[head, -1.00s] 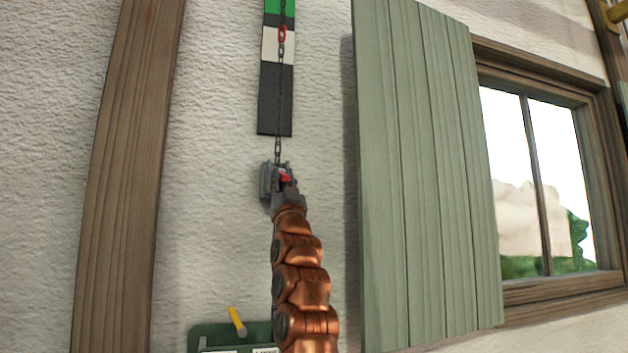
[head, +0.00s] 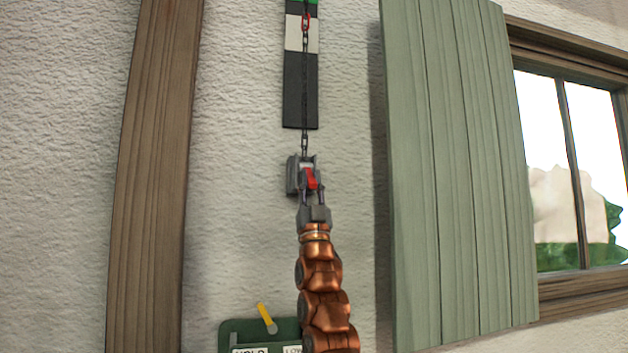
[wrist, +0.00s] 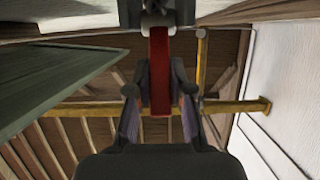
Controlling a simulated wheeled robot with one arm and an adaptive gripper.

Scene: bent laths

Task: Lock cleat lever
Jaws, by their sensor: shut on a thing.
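The grey cleat (head: 292,176) is mounted on the white wall below a dark chain (head: 305,100). Its red lever (head: 311,179) stands out at the cleat's front. My gripper (head: 312,190) is at the cleat from below, shut on the red lever. In the wrist view the red lever (wrist: 160,70) lies between the two fingers of my gripper (wrist: 159,92), its upper end at the dark cleat body. How the lever sits inside the cleat is hidden.
A strip with green, white and black bands (head: 300,90) hangs behind the chain, which has a red link (head: 306,20). A green shutter (head: 455,180) stands close to the right, a timber post (head: 155,180) to the left. A yellow handle (head: 267,318) on a green plate (head: 232,335) is below.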

